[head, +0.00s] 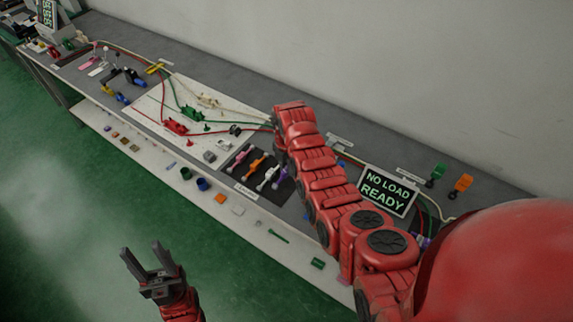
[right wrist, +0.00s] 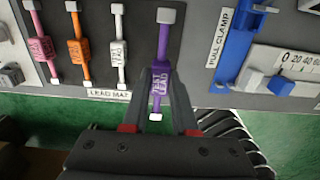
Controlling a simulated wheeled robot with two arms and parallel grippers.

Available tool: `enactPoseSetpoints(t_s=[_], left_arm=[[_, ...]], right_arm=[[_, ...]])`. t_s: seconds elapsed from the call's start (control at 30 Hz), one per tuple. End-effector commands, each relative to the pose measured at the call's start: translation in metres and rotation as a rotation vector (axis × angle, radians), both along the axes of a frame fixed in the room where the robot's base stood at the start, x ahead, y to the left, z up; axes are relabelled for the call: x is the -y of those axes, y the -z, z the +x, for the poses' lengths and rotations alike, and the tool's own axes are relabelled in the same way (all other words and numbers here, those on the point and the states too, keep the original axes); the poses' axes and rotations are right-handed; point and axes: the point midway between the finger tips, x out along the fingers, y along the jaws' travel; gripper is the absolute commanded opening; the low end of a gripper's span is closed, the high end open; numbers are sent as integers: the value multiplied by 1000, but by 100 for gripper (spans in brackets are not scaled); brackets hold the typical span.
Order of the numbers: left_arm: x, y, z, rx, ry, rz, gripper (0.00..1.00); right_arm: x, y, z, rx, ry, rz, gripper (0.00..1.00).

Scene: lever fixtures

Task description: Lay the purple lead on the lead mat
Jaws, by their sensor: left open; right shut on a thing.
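The lead mat (right wrist: 102,60) is a dark panel with a "LEAD MAT" label at its front edge; it also shows in the head view (head: 236,172). A pink lead (right wrist: 42,45), an orange lead (right wrist: 79,46) and a white lead (right wrist: 119,48) lie side by side on it. My right gripper (right wrist: 160,80) is shut on the purple lead (right wrist: 161,75), right of the white one and roughly parallel to it. The purple lead's near tip overlaps the green floor in view; whether it touches the mat I cannot tell. My left gripper (head: 150,262) is open and empty, away from the bench.
A blue clamp (right wrist: 235,45) labelled "PULL CLAMP" and a scale (right wrist: 300,65) sit right of the mat. A white board (head: 160,108) with red and green cables lies to the left in the head view. A "NO LOAD READY" display (head: 387,191) stands to the right. Small parts line the front ledge.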

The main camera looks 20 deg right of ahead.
Motion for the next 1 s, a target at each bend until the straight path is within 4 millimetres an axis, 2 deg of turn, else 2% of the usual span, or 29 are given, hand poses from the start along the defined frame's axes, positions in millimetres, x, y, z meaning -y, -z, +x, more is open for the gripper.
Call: enactPoseSetpoints(t_s=[0.17, 0.6, 1.0], left_arm=[[0, 3, 0, 0, 0, 0, 50], [0, 20, 0, 0, 0, 0, 50], [0, 19, 0, 0, 0, 0, 50]], right_arm=[[0, 1, 0, 1, 0, 1, 0], [0, 29, 0, 0, 1, 0, 0], [0, 30, 0, 0, 1, 0, 0]])
